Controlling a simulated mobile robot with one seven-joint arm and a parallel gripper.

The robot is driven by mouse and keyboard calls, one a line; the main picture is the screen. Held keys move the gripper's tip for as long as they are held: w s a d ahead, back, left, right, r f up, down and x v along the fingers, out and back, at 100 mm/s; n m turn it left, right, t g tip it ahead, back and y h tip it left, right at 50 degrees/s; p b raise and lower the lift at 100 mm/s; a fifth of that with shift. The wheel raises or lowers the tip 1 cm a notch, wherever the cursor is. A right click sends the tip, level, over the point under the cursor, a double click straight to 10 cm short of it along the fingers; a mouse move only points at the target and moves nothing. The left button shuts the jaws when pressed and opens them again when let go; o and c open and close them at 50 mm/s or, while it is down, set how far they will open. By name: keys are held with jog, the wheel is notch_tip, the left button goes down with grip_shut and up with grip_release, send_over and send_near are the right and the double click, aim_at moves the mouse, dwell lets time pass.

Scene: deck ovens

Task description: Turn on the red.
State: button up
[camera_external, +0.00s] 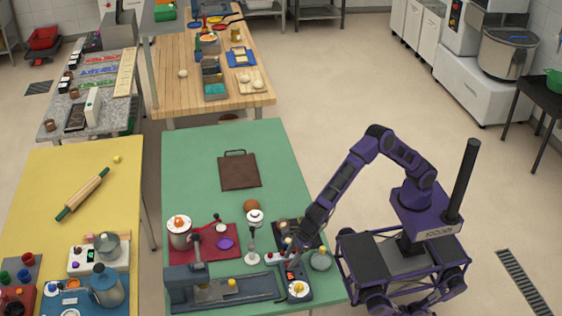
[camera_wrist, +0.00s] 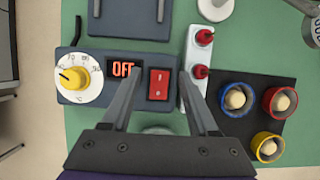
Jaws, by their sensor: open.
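A red rocker switch (camera_wrist: 158,84) sits on a dark blue-grey control box (camera_wrist: 100,97) in the wrist view. Left of it on the same box are a lit display reading OFF (camera_wrist: 123,70) and a yellow knob (camera_wrist: 73,78) on a white dial. My gripper (camera_wrist: 160,73) is open and empty, its fingers pointing at the box on either side of the rocker switch. Whether they touch the box I cannot tell. In the external view my gripper (camera_external: 290,249) is low over the green table's front right part, and the box (camera_external: 299,283) is partly hidden.
A white strip with two red toggles (camera_wrist: 201,55) stands just right of my right finger. A black board with several ringed round pegs (camera_wrist: 237,98) lies farther right. In the external view a brown board (camera_external: 239,172) lies on the green table (camera_external: 190,150), with free room around it.

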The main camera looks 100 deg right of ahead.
grip_shut()
dwell(0.3)
jog(key=shift+r+p, duration=0.15)
jog(key=shift+p, duration=0.35)
jog(key=p, duration=0.2)
jog(key=shift+w+r+p, duration=0.15)
jog(key=shift+r+p, duration=0.05)
jog(key=shift+p, duration=0.1)
jog(key=shift+g+p, duration=0.3)
jog(key=shift+p, duration=0.3)
jog(key=shift+f+p, duration=0.1)
jog(key=shift+p, duration=0.45)
jog(key=shift+w+f+g+p, duration=0.1)
jog(key=shift+f+g+p, duration=0.2)
jog(key=shift+p, duration=0.3)
